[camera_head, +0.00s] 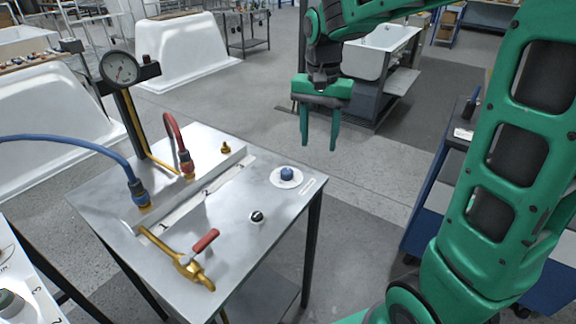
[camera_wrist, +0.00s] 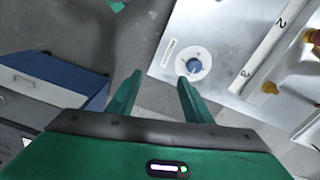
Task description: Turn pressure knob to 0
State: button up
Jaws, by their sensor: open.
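The likely pressure knob is a small blue knob (camera_head: 287,173) on a round white dial plate at the right back corner of the metal table (camera_head: 250,205). The blue knob also shows in the wrist view (camera_wrist: 194,66), just beyond my fingertips; its dial marks are too small to read. A black and white knob (camera_head: 257,216) sits nearer the front of the table. A round gauge (camera_head: 119,68) stands on a post; its reading is unclear. My green gripper (camera_head: 319,140) is open and empty, above and behind the blue knob and apart from it. It also shows in the wrist view (camera_wrist: 160,82).
A brass valve with a red handle (camera_head: 205,241), a red hose (camera_head: 172,125) and a blue hose (camera_head: 70,142) are on the table's left and front. A blue cabinet (camera_head: 425,220) stands at the right. White bathtub shells (camera_head: 185,50) stand behind. Space above the blue knob is clear.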

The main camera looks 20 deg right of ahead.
send_over(287, 169)
jog(key=f, duration=0.1)
notch_tip(287, 169, down, 11)
jog(key=shift+s+a+r, duration=0.1)
jog(key=shift+r, duration=0.1)
jog(key=c, duration=1.1)
jog(key=shift+o, duration=0.2)
jog(key=shift+d, duration=0.2)
jog(key=shift+a, duration=0.15)
